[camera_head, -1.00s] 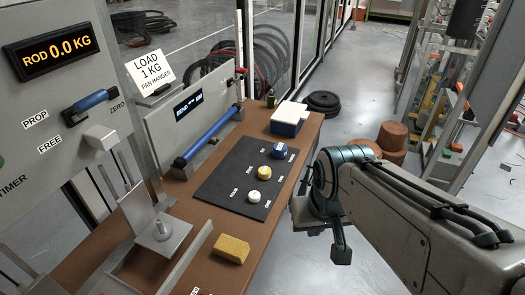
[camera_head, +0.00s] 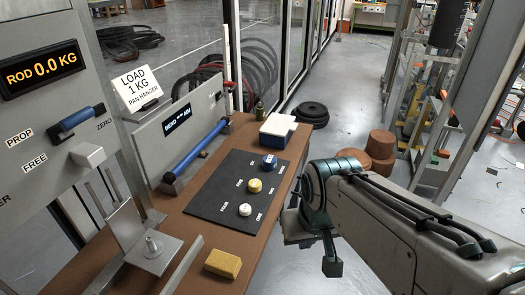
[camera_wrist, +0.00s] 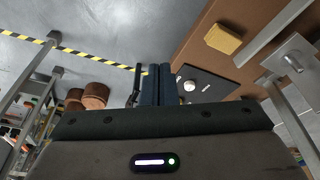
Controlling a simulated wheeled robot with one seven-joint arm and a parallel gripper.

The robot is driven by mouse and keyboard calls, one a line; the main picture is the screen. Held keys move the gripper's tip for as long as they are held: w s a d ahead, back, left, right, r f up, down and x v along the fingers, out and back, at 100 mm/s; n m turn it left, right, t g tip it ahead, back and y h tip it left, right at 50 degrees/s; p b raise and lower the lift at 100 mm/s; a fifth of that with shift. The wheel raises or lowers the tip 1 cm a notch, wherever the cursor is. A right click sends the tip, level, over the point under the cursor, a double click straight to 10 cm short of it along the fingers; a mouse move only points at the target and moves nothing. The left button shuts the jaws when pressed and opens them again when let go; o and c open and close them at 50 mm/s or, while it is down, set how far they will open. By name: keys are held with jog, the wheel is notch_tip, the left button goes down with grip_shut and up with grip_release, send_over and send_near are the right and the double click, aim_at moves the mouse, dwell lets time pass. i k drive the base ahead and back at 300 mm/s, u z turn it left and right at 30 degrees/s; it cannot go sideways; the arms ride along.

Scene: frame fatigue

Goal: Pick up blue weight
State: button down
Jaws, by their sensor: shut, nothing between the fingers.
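The blue weight (camera_head: 269,162) sits at the far end of the black mat (camera_head: 215,201). A yellow weight (camera_head: 254,186) and a white weight (camera_head: 245,209) stand in a row nearer on the same mat. My gripper (camera_head: 331,266) is off the bench's right edge, apart from all three weights. In the wrist view my gripper's fingers (camera_wrist: 157,84) are together with nothing between them. The white weight also shows in the wrist view (camera_wrist: 189,86); the blue weight cannot be made out there.
The brown bench (camera_head: 185,222) also holds a yellow block (camera_head: 223,263), a blue-and-white box (camera_head: 277,130) and a metal pan hanger (camera_head: 152,249). A panel with a blue bar (camera_head: 195,150) stands along the left. Brown cylinders (camera_head: 380,150) stand on the floor beyond my arm.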

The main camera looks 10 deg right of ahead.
aim_at(270, 162)
jog(key=z, duration=1.05)
jog(key=i, duration=3)
jog(key=u, duration=2.6)
